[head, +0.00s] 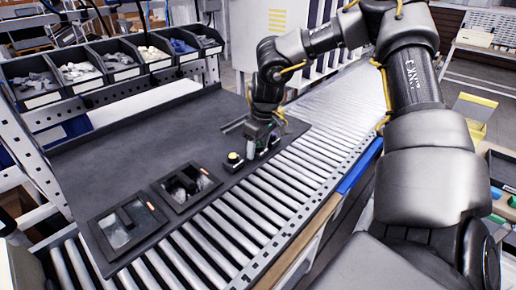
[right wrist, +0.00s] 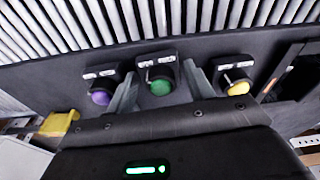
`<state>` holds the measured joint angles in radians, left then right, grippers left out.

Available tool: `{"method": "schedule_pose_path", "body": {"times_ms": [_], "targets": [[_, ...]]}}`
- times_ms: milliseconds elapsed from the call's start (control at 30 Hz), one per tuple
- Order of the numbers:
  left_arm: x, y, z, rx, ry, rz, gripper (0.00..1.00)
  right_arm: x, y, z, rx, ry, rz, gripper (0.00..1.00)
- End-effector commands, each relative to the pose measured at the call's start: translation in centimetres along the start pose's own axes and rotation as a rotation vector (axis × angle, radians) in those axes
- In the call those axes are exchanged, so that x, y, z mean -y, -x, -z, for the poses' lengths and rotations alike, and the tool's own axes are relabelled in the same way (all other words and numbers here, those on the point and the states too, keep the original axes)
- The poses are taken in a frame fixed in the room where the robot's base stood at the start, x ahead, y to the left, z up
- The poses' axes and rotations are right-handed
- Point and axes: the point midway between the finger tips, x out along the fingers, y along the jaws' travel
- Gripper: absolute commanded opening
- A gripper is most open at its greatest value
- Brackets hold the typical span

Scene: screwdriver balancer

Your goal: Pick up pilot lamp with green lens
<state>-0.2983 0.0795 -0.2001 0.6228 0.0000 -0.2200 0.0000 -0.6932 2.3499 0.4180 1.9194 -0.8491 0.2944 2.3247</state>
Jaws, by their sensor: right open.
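The pilot lamp with the green lens (right wrist: 160,85) sits in the middle of a row of three lamps in the right wrist view, between a purple one and a yellow one. My right gripper (right wrist: 161,80) is open, with one finger on each side of the green lamp; I cannot tell whether they touch it. In the head view my right gripper (head: 259,142) is low over the dark board's right part and hides the green lamp. My left gripper is not in view.
The purple lamp (right wrist: 100,95) and yellow lamp (right wrist: 237,84) stand close outside the fingers. The yellow lamp (head: 234,158) also shows in the head view. Two framed trays (head: 128,226) lie at the board's near end. Bins of parts (head: 115,60) line the back; a roller conveyor (head: 245,215) runs alongside.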

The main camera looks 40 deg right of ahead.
Motion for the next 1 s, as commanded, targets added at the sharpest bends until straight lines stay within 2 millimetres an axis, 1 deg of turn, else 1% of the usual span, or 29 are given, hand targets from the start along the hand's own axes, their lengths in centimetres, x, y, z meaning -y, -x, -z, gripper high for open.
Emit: {"method": "schedule_pose_path", "body": {"times_ms": [233, 533, 800, 867, 967, 1000], "targets": [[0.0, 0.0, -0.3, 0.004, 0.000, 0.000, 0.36, 0.0, -0.2, 0.0, -0.001, 0.000, 0.000, 0.53], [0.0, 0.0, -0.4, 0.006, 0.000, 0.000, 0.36, 0.0, -0.2, 0.0, -0.001, 0.000, 0.000, 0.14], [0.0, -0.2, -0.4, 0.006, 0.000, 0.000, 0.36, 0.0, 0.1, 0.1, -0.003, 0.001, -0.001, 0.14], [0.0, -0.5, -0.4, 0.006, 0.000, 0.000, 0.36, 0.0, 0.7, 0.3, -0.005, 0.002, -0.002, 0.14], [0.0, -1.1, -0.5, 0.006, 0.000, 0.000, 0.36, 0.0, 2.2, 0.5, -0.007, 0.002, -0.002, 0.14], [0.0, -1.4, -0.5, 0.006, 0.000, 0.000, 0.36, 0.0, 3.0, 0.7, -0.008, 0.002, -0.002, 0.14]]}}
